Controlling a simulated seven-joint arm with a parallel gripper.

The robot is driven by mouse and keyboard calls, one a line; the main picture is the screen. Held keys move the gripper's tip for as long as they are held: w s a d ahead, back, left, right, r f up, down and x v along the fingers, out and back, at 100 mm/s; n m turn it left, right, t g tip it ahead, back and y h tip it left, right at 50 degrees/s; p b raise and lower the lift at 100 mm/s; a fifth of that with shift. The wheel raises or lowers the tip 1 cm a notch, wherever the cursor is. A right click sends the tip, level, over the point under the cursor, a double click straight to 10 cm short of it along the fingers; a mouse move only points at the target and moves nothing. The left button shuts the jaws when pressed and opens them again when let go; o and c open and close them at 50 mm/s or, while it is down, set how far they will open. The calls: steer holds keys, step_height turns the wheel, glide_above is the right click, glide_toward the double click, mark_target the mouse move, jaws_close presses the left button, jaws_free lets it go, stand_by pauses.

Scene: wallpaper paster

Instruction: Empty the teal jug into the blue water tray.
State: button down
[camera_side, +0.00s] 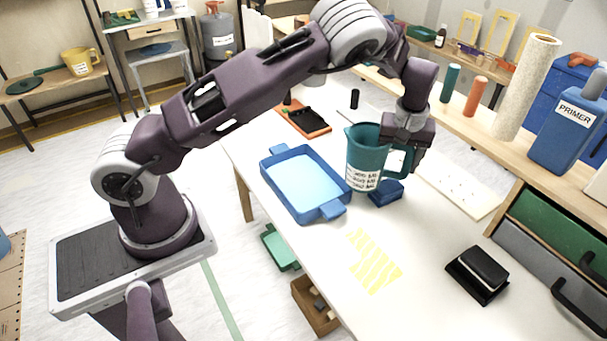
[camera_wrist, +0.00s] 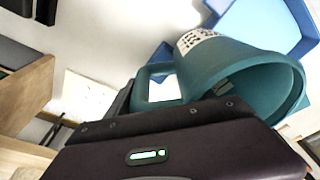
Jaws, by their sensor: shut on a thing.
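The teal jug (camera_side: 366,165) has a white label on its front and a handle on its right side. My gripper (camera_side: 404,150) is shut on the jug's handle, and the jug looks about upright. The blue water tray (camera_side: 283,201) lies on the white table just left of the jug, with a pale blue surface inside. In the wrist view, the jug (camera_wrist: 240,75) shows its open mouth toward the camera, and part of the tray (camera_wrist: 222,8) shows behind it. I cannot tell how much is in the jug. The gripper's fingertips are partly hidden.
A small blue block (camera_side: 386,194) lies beneath and beside the jug. A black-and-orange pad (camera_side: 304,118) lies behind the tray. A black brush-like block (camera_side: 478,273) lies at the front right. A wooden shelf with a blue primer container (camera_side: 566,130) stands at right.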

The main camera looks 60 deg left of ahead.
mark_target(400, 148)
stand_by(0.4)
steer(key=shift+r, duration=2.05)
